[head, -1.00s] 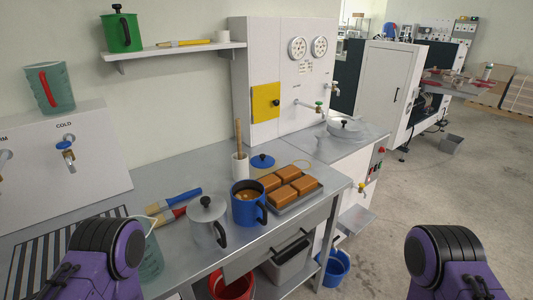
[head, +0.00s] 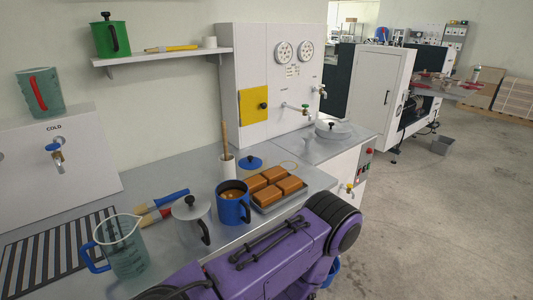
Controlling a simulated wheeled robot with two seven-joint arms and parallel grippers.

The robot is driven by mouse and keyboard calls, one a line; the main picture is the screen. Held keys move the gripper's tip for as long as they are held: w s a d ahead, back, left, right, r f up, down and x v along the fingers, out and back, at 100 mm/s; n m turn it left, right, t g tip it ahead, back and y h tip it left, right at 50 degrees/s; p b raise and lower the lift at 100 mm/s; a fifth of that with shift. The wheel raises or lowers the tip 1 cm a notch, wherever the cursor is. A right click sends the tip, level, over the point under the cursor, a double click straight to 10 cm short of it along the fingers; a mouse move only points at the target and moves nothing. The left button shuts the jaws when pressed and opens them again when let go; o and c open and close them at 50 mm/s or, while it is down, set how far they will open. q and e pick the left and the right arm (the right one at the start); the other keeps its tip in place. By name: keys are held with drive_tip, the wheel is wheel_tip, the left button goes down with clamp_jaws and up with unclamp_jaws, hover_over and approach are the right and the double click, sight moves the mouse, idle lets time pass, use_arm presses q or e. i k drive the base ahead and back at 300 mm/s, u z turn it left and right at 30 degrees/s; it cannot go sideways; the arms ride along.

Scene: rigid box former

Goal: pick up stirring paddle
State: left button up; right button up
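The stirring paddle appears to be the wooden stick (head: 225,139) standing nearly upright in a white cylindrical holder (head: 227,167) on the steel bench, near the wall. Its lower end is hidden in the holder. One of my purple arms crosses the bottom of the head view in front of the bench. Neither of my grippers shows in the head view, so I cannot see whether they are open or shut.
Around the holder stand a blue pot (head: 233,205) of brown liquid, a blue lid (head: 249,163), a tray of brown blocks (head: 291,200), a lidded metal jug (head: 191,222), brushes (head: 164,201) and a clear measuring jug (head: 122,250). A white cabinet (head: 270,85) stands behind.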

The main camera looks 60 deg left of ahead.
sight(224, 128)
drive_tip(key=z, duration=0.05)
drive_tip(key=i, duration=1.5)
drive_tip(key=u, duration=3.55)
